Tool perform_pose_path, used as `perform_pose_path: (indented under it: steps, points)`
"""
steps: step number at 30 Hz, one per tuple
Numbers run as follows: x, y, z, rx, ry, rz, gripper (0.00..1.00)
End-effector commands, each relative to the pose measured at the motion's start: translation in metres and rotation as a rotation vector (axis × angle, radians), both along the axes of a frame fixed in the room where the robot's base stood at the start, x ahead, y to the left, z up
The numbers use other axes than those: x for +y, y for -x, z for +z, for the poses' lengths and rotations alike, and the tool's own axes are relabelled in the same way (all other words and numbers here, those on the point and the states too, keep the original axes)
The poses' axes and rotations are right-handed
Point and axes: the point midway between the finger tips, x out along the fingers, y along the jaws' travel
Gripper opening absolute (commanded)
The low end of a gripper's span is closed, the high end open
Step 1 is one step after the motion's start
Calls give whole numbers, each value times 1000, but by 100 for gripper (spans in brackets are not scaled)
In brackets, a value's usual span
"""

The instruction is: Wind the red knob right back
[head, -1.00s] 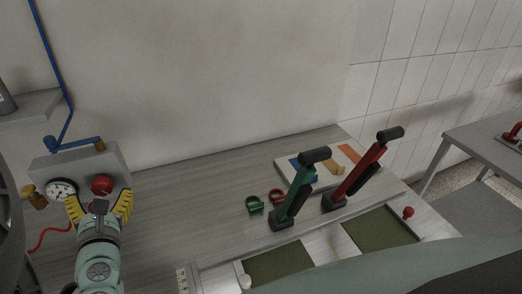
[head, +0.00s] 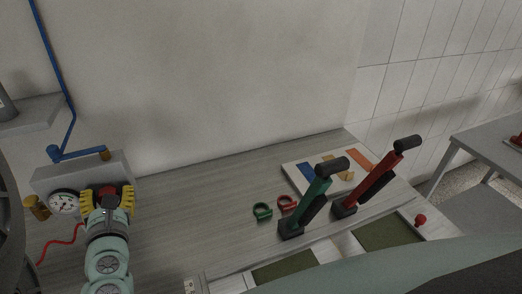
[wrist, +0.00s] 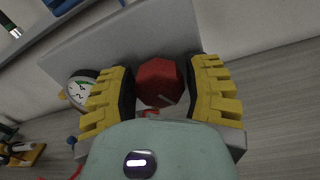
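The red knob (wrist: 160,82) is on the front of a grey box (head: 82,172) at the left end of the bench. My gripper (wrist: 163,92) has its two yellow-padded fingers on either side of the knob in the wrist view. The fingers stand apart, with a narrow dark gap beside the knob, and I cannot tell for certain whether either pad touches it. In the head view my gripper (head: 107,195) hides most of the knob. A white round gauge (head: 63,203) sits left of the knob.
A blue lever (head: 80,154) and pipe are on top of the box. A brass fitting (head: 37,207) and red hose (head: 60,242) are at left. Green (head: 312,200) and red (head: 378,182) levers stand at right.

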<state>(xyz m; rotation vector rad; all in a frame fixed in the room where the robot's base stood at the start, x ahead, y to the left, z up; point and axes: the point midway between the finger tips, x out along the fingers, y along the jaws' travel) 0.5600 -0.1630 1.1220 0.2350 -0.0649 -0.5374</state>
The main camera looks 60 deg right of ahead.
Motion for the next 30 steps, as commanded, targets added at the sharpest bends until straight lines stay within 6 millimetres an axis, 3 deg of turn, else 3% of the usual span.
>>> perform_pose_path:
  steps: [1, 12, 30]
  points:
    - [0, 0, 0, 0, 0, -1, 43]
    - [0, 0, 0, 0, 0, 0, 6]
    - [0, -1, 1, 89, 133, 0, 5]
